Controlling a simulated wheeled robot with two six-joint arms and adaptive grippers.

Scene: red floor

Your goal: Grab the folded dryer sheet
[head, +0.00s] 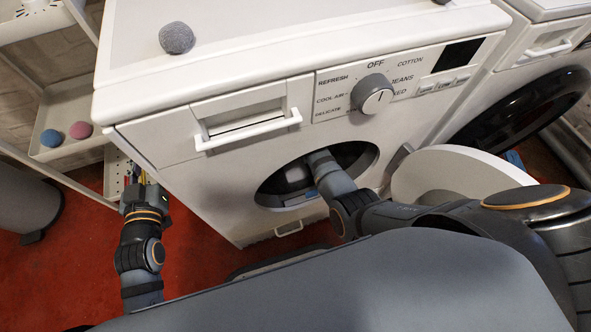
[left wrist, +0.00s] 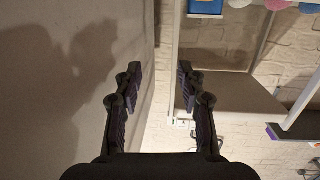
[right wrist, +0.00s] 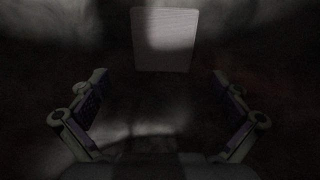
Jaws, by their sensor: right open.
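The folded dryer sheet (right wrist: 164,40) looks like a pale, flat, nearly square piece in the right wrist view, lying in the dark drum ahead of my right gripper. My right gripper (right wrist: 165,100) is open and empty, its fingers wide apart on either side below the sheet and not touching it. In the head view my right arm reaches through the round opening (head: 268,187) of the white washing machine (head: 210,170), which hides the gripper and the sheet. My left gripper (left wrist: 160,85) is open and empty, beside the machine's left side; it also shows in the head view (head: 140,180).
The washer's round door (head: 450,172) stands open to the right of the opening. A grey wool ball (head: 177,38) lies on the washer top. A shelf (head: 75,150) with a blue and a pink ball stands at left, above a grey bin (head: 25,195). A dark-doored machine stands at right.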

